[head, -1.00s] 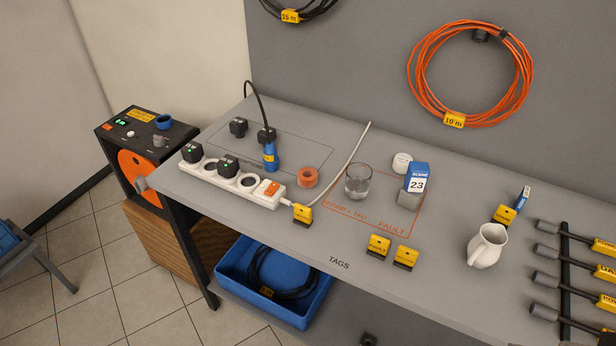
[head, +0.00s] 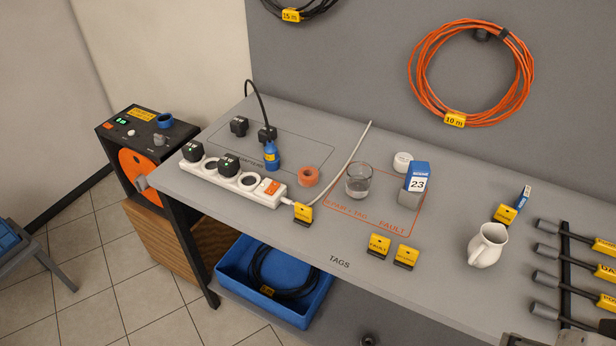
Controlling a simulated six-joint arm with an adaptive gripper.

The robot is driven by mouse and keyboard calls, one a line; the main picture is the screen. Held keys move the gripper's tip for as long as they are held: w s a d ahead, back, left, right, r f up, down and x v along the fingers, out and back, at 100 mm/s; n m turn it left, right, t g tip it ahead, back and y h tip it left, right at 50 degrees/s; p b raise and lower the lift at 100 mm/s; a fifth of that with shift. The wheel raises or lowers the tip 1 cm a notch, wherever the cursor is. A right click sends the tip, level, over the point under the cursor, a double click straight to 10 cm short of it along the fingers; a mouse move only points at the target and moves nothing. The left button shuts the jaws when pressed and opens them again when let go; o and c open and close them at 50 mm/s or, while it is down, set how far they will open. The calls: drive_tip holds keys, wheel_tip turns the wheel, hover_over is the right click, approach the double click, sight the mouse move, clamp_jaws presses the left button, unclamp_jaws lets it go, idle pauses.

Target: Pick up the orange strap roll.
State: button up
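The orange strap roll (head: 308,176) is a small ring on the grey bench. It lies just right of the white power strip (head: 232,183) and left of the clear glass (head: 358,181). Its centre hole shows from above. My gripper cannot be made out in the head view; only a dark grey shape shows at the bottom right corner, and I cannot tell which part it is.
A yellow tag (head: 303,213) stands in front. A white jug (head: 487,245) is further right.

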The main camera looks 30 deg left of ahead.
drive_tip(key=w+a+r+n+g+y, duration=0.15)
drive_tip(key=w+a+n, duration=0.25)
drive_tip(key=w+a, duration=0.7)
drive_tip(key=w+a+r+n+y, duration=0.2)
drive_tip(key=w+a+n, duration=0.2)
drive_tip(key=w+a, duration=0.75)
drive_tip(key=w+a+f+n+g+y, duration=0.1)
drive_tip(key=w+a+f+n, duration=0.2)
drive_tip(key=w+a+f, duration=0.3)
drive_tip(key=w+a+f+n+g+y, duration=0.1)
drive_tip(key=w+a+f+n, duration=0.3)
drive_tip(key=a+f, duration=0.9)
drive_tip(key=shift+w+a+n+g+y, duration=0.4)
drive_tip(key=shift+w+a, duration=1.1)
drive_tip(key=shift+a, duration=2.2)
